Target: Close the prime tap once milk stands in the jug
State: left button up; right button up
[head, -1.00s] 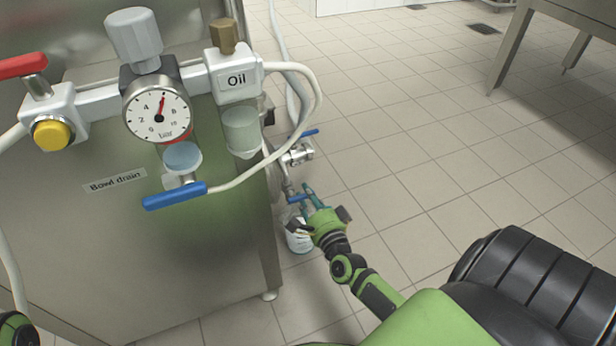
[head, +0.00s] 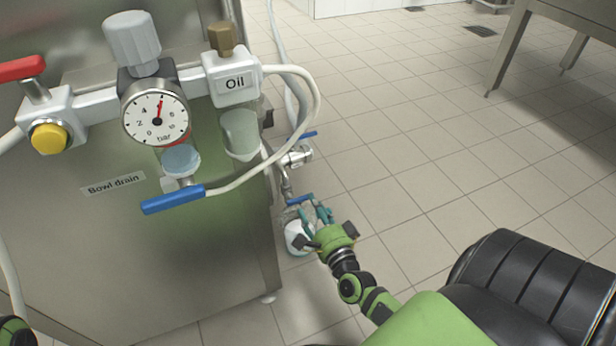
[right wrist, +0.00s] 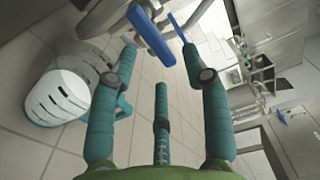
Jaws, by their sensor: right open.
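The likely prime tap, with a blue lever (head: 299,200), sits low at the machine's right side, above the jug (head: 297,238). The jug stands on the floor, and white milk shows in it. My right gripper (head: 314,208) is open and empty, its teal fingers close to the lever. In the right wrist view the blue lever (right wrist: 152,36) lies beyond and between the open fingertips (right wrist: 158,55); I cannot tell whether they touch it. The jug (right wrist: 58,95) with white inside is at the left there, partly behind a finger. My left gripper is out of view.
A second tap (head: 298,154) with a blue lever is higher on the same pipe. The steel machine (head: 180,260) carries a pressure gauge (head: 156,119), an oil cup (head: 240,130) and a blue-handled valve (head: 173,199).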

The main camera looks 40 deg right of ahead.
jog(key=shift+v, duration=1.7)
